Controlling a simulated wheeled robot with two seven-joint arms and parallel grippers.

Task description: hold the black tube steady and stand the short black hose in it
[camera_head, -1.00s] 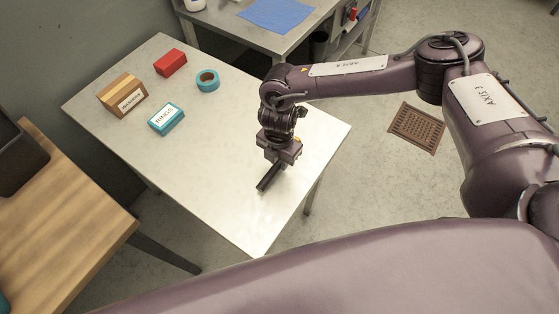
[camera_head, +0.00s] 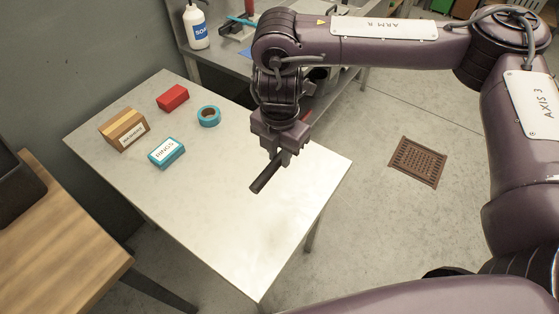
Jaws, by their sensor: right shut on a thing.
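The short black hose (camera_head: 264,181) is in my right gripper (camera_head: 281,158), which is shut on it. The hose is tilted, its free end pointing down and to the left, and it appears to be above the pale table (camera_head: 215,215). The part between the fingers is hidden. I cannot pick out the black tube for certain. My left gripper is not in view.
A soap bottle (camera_head: 197,30) stands on the back bench. The table's front is clear.

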